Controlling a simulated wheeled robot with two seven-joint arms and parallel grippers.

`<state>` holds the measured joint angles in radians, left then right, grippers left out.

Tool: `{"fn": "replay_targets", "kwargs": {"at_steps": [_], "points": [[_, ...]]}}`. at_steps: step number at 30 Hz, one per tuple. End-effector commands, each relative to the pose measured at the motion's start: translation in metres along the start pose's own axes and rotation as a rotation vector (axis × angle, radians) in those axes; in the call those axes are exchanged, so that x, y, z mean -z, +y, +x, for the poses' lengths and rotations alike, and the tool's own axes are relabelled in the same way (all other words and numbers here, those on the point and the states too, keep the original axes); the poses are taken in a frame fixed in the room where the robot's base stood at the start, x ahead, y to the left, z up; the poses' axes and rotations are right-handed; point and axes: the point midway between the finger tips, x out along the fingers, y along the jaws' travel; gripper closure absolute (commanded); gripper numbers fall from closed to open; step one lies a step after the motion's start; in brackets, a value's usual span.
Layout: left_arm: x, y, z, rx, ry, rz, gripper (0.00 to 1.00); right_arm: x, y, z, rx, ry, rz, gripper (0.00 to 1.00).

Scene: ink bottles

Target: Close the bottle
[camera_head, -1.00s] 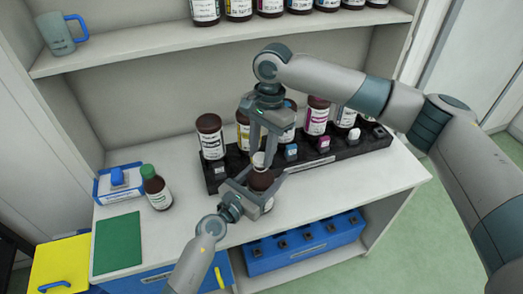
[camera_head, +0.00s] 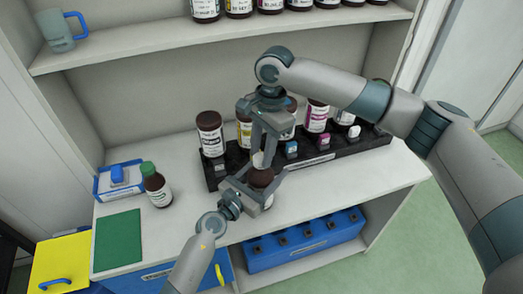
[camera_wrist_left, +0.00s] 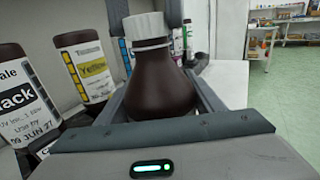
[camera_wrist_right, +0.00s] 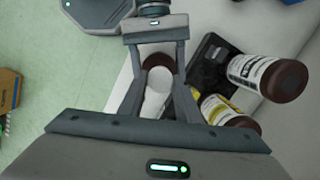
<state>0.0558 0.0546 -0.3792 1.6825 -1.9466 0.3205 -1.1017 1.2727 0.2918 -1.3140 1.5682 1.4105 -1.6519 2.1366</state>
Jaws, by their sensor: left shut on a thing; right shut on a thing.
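A dark brown bottle (camera_head: 262,178) stands in front of the black rack, upright or nearly so. My left gripper (camera_head: 266,184) is shut around its body, which fills the left wrist view (camera_wrist_left: 158,82). A white ribbed cap (camera_wrist_left: 146,27) sits on the bottle's neck in that view, just above a pale ring. My right gripper (camera_head: 264,155) points down from above and is shut on the white cap, which also shows between its fingers in the right wrist view (camera_wrist_right: 156,98). Whether the cap is screwed tight cannot be told.
The black rack (camera_head: 318,161) behind holds several labelled bottles and small coloured pieces. A green-capped bottle (camera_head: 156,186) and a blue-and-white tray (camera_head: 103,190) stand at left beside a green mat (camera_head: 117,242). A blue box (camera_head: 305,243) is on the shelf below. The counter's right front is clear.

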Motion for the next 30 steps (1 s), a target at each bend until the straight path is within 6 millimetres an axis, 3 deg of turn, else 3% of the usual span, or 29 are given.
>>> {"fn": "replay_targets", "kwargs": {"at_steps": [15, 24, 30], "points": [[0.0008, 0.0, -0.0001, 0.0, 0.001, 0.001, 1.0, -0.0072, -0.0002, 0.0011, 0.112, -0.007, 0.692, 0.9], [0.0011, -0.0027, 0.0004, 0.005, 0.003, 0.001, 1.0, -0.0073, -0.0008, -0.001, 0.151, -0.012, 0.924, 0.9], [0.0012, -0.0032, 0.0004, 0.006, 0.003, 0.0, 1.0, -0.003, 0.0015, -0.0013, 0.153, -0.007, 0.967, 0.9]]}}
